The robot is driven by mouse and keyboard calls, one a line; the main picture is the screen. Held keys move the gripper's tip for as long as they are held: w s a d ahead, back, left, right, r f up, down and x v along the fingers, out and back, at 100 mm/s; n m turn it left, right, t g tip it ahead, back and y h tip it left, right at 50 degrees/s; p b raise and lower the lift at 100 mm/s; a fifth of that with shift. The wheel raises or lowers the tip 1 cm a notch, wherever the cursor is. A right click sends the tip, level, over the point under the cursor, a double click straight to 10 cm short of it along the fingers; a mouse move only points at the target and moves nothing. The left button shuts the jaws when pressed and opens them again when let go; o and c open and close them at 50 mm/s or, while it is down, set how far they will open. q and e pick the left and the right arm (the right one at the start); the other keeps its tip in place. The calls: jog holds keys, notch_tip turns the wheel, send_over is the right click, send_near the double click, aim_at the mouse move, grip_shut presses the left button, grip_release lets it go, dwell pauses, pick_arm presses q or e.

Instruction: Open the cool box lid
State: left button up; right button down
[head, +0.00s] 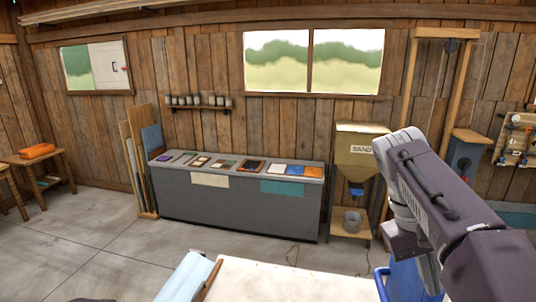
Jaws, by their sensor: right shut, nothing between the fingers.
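No cool box with a lid can be made out for certain in the head view. A blue object (408,282) shows at the bottom edge, partly behind my right arm, and I cannot tell what it is. My right gripper (402,243) is at the lower right, at the end of my grey and purple arm, above or in front of this blue object. It is shut and holds nothing. My left gripper is not in view.
A pale tabletop (285,282) with a light blue roll (186,277) is at the bottom.

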jog(key=s+a+f+t+y+b, duration=0.1)
jog(key=a+f+b, duration=0.3)
jog(key=f, duration=1)
jog(key=s+a+f+t+y+b, duration=0.1)
jog(key=a+f+b, duration=0.3)
jog(key=f, duration=1)
jog(key=s+a+f+y+b, duration=0.2)
jog(key=a+f+b, duration=0.2)
jog(key=f, duration=1.1)
jog(key=shift+s+n+t+y, duration=0.3)
jog(key=shift+s+n+t, duration=0.05)
jog(key=shift+n+t, duration=0.05)
jog(key=c, duration=2.1)
grip_release()
jog(key=shift+w, duration=0.25)
jog(key=o, duration=0.6)
jog(key=shift+w+d+f, duration=0.1)
jog(key=shift+d, duration=0.05)
jog(key=shift+w, duration=0.1)
jog(key=shift+d, duration=0.1)
